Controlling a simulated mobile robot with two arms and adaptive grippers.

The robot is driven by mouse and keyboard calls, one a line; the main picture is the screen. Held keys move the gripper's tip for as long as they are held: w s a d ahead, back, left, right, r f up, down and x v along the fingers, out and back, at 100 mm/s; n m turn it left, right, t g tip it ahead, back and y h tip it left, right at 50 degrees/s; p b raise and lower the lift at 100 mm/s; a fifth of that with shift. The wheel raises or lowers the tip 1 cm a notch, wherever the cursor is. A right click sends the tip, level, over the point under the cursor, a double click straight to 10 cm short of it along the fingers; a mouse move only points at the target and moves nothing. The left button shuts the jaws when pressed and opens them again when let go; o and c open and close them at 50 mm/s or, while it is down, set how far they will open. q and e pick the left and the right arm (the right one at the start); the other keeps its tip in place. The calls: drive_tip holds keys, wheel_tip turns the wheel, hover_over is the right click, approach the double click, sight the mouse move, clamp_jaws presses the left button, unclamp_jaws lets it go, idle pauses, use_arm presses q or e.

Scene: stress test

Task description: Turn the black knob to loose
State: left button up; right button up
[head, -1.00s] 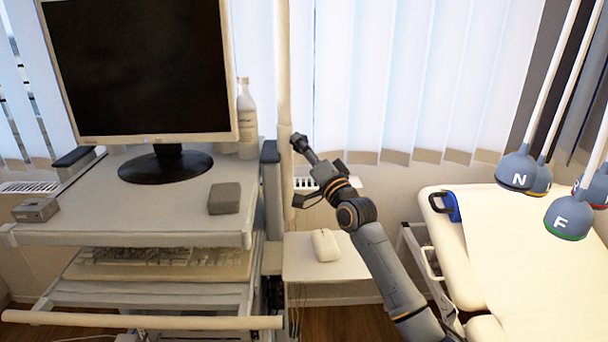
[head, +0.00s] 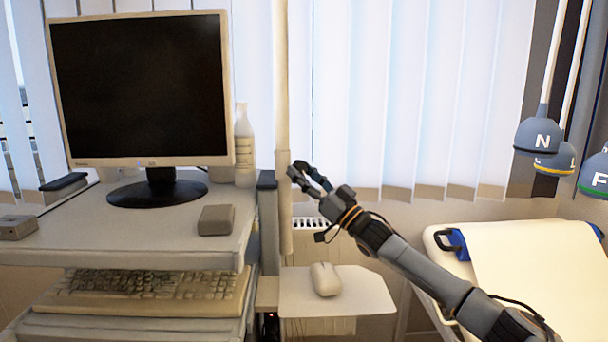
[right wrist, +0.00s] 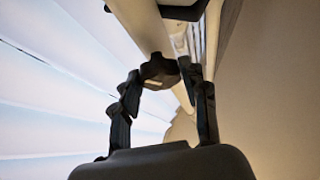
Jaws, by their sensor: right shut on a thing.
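The black knob (right wrist: 159,70) is a dark, lobed piece on the side of a pale upright pole (head: 284,130). In the right wrist view it sits between the two fingertips of my right gripper (right wrist: 162,76), which is shut on it. In the head view my right gripper (head: 309,178) reaches the pole from the right, and I cannot pick out the knob apart from the dark fingers. My left gripper is not in view.
A cart (head: 130,240) with a monitor (head: 145,80), keyboard (head: 150,284) and grey box (head: 216,220) stands left of the pole. A side shelf with a white mouse (head: 325,279) lies below the gripper. A couch (head: 540,270) and hanging lettered domes (head: 538,135) are at right.

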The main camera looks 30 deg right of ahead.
drive_tip(key=shift+n+y, duration=0.4)
drive_tip(key=shift+n, duration=0.3)
drive_tip(key=o, duration=1.1)
drive_tip(key=shift+o, duration=0.2)
drive_tip(key=v, duration=1.2)
drive_tip(key=shift+d+r, duration=0.1)
drive_tip(key=shift+r, duration=0.1)
